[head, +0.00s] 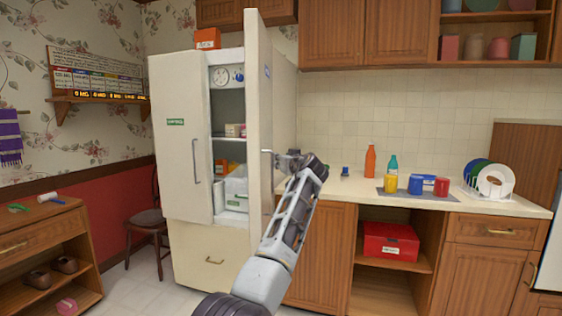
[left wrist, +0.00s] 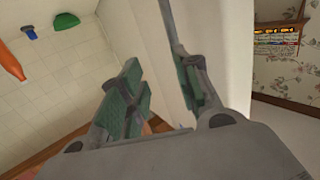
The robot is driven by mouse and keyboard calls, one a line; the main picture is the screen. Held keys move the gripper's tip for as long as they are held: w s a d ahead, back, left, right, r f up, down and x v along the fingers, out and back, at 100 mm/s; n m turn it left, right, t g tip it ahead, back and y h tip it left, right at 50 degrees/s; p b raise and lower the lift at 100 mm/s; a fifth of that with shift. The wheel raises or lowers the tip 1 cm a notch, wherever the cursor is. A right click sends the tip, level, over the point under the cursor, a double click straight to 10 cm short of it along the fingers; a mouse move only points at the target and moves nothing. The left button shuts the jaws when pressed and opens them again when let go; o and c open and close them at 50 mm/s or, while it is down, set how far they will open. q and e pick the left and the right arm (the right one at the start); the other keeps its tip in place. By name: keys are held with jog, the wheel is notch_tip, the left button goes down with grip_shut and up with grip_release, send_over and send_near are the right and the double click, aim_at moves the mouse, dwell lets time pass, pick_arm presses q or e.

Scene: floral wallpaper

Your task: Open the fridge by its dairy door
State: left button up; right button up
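The white fridge (head: 183,180) stands against the back wall. Its left door (head: 178,110) is closed and has a vertical handle (head: 196,160) and a green label (head: 175,122), too small to read. Its right door (head: 258,120) is swung outward, with a small blue mark (head: 267,71) on its outer face. Shelves with boxes and bins show inside. My left gripper (head: 282,160) is at the right door's outer side, by its handle (head: 267,153). In the left wrist view its green-padded fingers (left wrist: 160,95) are apart, with a grey bar beside the right finger. My right gripper is not in view.
A red-orange box (head: 207,38) sits on top of the fridge. The counter (head: 340,190) at right holds bottles, cups and a plate rack (head: 490,190). A chair (head: 147,222) stands left of the fridge, and a wooden shelf unit (head: 40,240) is at far left.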

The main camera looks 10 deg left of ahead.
pick_arm(q)
jog(key=shift+s+d+p, duration=0.1)
jog(key=shift+s+d, duration=0.15)
jog(key=shift+d, duration=0.4)
jog(key=shift+s+d+p, duration=0.15)
jog(key=shift+s+d, duration=0.1)
jog(key=shift+d, duration=0.45)
jog(key=shift+s+d+p, duration=0.1)
jog(key=shift+s+d, duration=0.15)
jog(key=shift+d, duration=0.4)
jog(key=shift+p, duration=0.3)
notch_tip(320, 180, up, 9)
jog(key=p, duration=0.9)
jog(key=shift+r+p, duration=0.45)
